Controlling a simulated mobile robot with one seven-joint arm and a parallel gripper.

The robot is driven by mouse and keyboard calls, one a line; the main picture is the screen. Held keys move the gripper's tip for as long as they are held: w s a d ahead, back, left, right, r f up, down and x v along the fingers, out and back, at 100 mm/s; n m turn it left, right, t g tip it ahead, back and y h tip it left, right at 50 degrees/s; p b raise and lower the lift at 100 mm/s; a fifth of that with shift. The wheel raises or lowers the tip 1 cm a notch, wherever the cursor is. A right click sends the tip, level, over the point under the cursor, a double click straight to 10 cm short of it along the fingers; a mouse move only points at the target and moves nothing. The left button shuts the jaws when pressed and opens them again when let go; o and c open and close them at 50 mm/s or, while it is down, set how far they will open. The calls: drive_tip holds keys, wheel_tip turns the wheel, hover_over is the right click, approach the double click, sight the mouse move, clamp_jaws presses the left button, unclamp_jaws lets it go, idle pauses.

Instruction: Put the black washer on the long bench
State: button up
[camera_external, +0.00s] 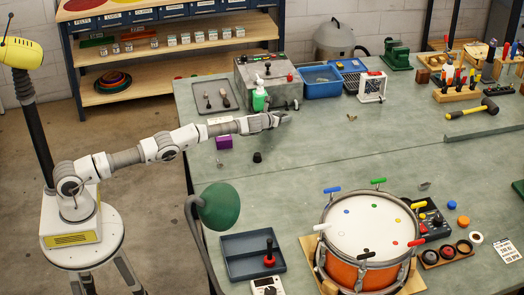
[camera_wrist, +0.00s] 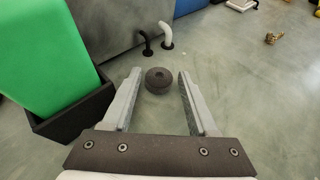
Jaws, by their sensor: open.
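A thick round black washer (camera_wrist: 158,80) with a small centre hole shows in the wrist view. It seems to rest on the grey-green bench top (camera_wrist: 240,80), in the gap between the fingertips, without visible contact with either. My gripper (camera_wrist: 158,85) is open and empty. In the external view my gripper (camera_external: 284,117) reaches level over the bench (camera_external: 320,135), in front of the grey metal box. I cannot make out the washer there; the gripper may hide it. How high the fingers are above the washer is hard to tell.
A purple box (camera_external: 223,142) and a black knob (camera_external: 257,157) are nearer.

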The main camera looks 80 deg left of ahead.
clamp_jaws()
idle(0.4)
